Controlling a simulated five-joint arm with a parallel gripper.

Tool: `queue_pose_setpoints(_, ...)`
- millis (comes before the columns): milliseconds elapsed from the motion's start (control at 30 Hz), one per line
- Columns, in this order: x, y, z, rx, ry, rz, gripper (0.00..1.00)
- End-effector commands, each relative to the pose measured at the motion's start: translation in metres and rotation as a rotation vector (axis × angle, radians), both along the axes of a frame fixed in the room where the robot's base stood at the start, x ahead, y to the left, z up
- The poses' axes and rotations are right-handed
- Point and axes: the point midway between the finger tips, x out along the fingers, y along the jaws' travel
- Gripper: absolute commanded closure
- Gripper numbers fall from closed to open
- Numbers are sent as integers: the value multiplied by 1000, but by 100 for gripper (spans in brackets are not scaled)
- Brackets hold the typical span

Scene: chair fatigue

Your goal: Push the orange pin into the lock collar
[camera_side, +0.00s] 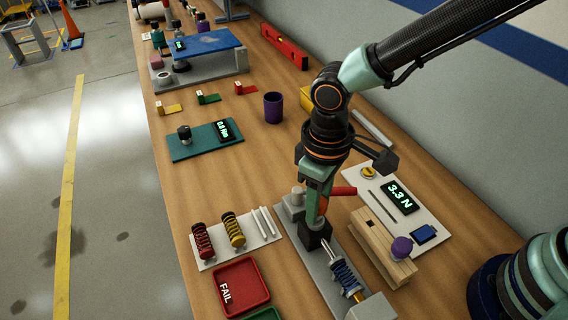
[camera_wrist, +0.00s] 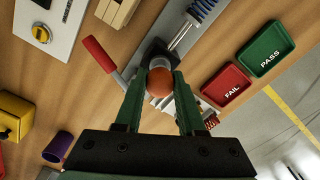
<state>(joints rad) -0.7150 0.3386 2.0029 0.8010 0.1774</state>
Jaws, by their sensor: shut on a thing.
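The orange pin (camera_wrist: 160,83) shows a round orange head between the two fingers in the wrist view. My gripper (camera_wrist: 158,76) is shut on it, with a finger on each side. A grey collar-like ring (camera_wrist: 159,63) lies just beyond the head, against a dark block. How deep the pin sits in it is hidden. In the side view my gripper (camera_side: 317,218) points down at the dark block (camera_side: 314,236) on the grey fixture (camera_side: 313,265); the pin is hidden there by the fingers.
A red lever (camera_side: 343,191) sticks out close beside my gripper. A blue spring on a rod (camera_side: 346,276) lies along the fixture. A wooden block with a purple knob (camera_side: 380,250) stands right. The red FAIL tray (camera_side: 240,287) and a spring tray (camera_side: 210,262) are left.

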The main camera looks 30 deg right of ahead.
Motion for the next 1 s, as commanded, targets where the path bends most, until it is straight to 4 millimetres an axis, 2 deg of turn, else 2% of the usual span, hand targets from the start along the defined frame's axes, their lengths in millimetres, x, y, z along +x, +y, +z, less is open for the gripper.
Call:
queue_pose_setpoints(400,0,0,-9,0,0,0,100)
queue_pose_setpoints(433,0,0,-9,0,0,0,54)
queue_pose_setpoints(500,0,0,-9,1,-1,0,27)
queue_pose_setpoints(833,0,0,-8,1,-1,0,26)
queue_pose_setpoints(1000,1,1,7,3,-4,0,26)
